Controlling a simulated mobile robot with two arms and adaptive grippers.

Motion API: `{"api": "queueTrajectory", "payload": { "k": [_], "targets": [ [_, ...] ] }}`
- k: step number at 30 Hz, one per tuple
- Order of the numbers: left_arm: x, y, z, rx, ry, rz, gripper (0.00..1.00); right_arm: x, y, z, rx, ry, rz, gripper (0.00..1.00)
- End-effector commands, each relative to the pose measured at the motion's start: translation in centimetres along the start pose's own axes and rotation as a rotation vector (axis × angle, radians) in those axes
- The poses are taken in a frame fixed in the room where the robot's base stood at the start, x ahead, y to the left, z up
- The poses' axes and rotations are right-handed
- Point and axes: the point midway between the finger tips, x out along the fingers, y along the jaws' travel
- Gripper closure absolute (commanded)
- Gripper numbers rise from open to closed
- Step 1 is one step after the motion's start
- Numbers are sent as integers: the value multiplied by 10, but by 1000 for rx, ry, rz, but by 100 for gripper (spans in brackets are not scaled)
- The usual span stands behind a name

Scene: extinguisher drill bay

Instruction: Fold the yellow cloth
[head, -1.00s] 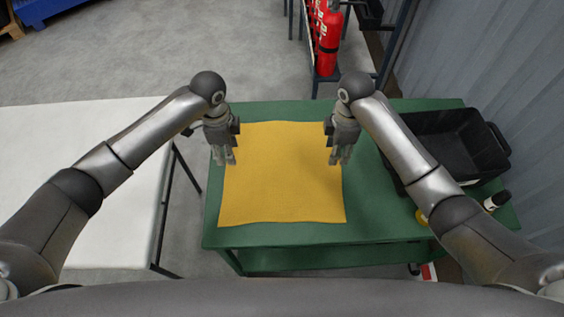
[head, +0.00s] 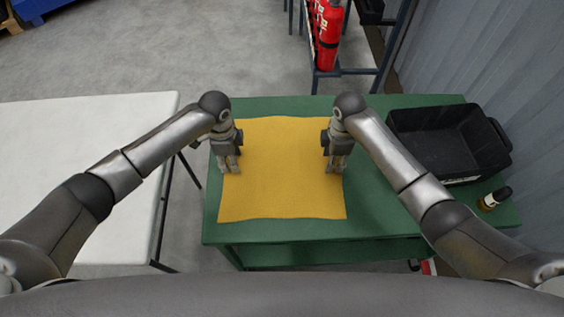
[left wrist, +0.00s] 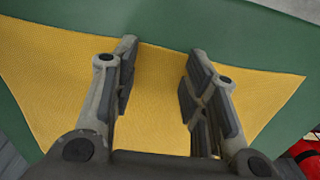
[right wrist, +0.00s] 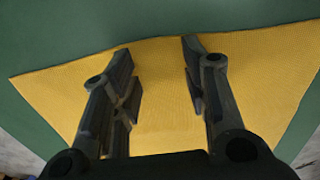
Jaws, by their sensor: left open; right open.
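The yellow cloth (head: 282,178) lies flat and spread out on the green table (head: 282,234). My left gripper (head: 230,170) is open above the cloth's left edge. My right gripper (head: 336,170) is open above its right edge. Both are at about mid-depth of the cloth, fingers pointing down. In the left wrist view the cloth (left wrist: 155,100) shows between the open fingers (left wrist: 158,75), with its edge just beyond the tips. In the right wrist view the cloth (right wrist: 160,90) also shows between the open fingers (right wrist: 160,65), with an edge near the tips. Neither gripper holds anything.
A black bin (head: 448,140) stands on the table's right side, with a small dark bottle (head: 495,198) in front of it. A white table (head: 85,180) stands to the left across a gap. Red extinguishers (head: 328,40) stand on a rack behind. A corrugated wall (head: 500,60) is at right.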

Motion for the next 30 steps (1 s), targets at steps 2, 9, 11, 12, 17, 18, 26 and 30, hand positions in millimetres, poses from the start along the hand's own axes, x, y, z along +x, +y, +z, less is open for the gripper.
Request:
{"api": "queueTrajectory", "payload": {
  "k": [2,9,11,12,17,18,26,30],
  "targets": [
    [0,0,0,0,0,0,63,0,0,0,0,0,0,63],
    [0,0,0,0,0,0,78,0,0,0,0,0,-1,78],
    [1,0,0,0,0,1,82,1,0,0,0,0,-1,82],
    [1,0,0,0,0,1,85,1,0,0,0,0,-1,85],
    [2,0,0,0,0,1,95,2,0,0,0,0,-1,95],
    [2,0,0,0,-1,1,97,2,0,0,0,0,-1,97],
    [2,0,0,0,-1,1,100,2,0,0,0,0,-1,100],
    [3,1,0,0,-1,1,100,2,-1,0,0,-1,-2,100]
  ]
}}
